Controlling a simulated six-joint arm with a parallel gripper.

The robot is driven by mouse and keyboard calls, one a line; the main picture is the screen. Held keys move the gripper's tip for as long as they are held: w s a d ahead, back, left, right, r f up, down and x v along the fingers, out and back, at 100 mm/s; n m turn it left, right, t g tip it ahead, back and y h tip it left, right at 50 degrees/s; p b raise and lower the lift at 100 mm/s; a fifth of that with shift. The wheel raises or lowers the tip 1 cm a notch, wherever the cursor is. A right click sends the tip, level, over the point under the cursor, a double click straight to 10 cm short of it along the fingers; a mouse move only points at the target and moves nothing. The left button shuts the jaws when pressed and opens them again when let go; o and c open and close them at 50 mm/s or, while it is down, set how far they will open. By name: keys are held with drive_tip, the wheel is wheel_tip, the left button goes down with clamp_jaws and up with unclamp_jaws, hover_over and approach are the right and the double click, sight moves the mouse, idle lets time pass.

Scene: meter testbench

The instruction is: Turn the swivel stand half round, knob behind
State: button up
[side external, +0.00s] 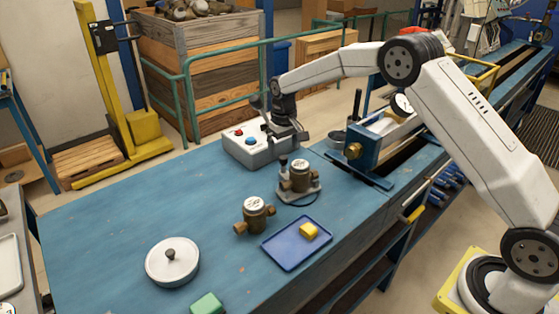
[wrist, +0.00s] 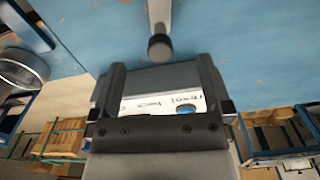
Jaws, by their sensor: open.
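The swivel stand (side external: 299,195) appears to be the small grey plate near the bench's right edge in the side view. It bears a brass meter (side external: 300,177) with a white dial. A short upright post with a dark knob (side external: 283,161) stands at the plate's left rear. My gripper (side external: 280,130) is behind the stand, close above the grey control box (side external: 258,150), apart from the stand. In the wrist view my gripper (wrist: 160,66) is open, its two fingers spread with the box's white, lettered top (wrist: 165,103) showing between them.
A second brass meter (side external: 255,215) stands left of the stand. A blue tray (side external: 283,255) holds a yellow block (side external: 309,231). A blue clamp fixture (side external: 363,150) is right. The bench's left is clear.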

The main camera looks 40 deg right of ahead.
drive_tip(key=shift+f, duration=1.15)
idle(0.4)
drive_tip(key=shift+c, duration=0.6)
drive_tip(key=shift+w+a, duration=0.1)
drive_tip(key=shift+a, duration=0.85)
idle(0.7)
drive_tip(key=shift+o, duration=0.6)
drive_tip(key=shift+r, duration=0.1)
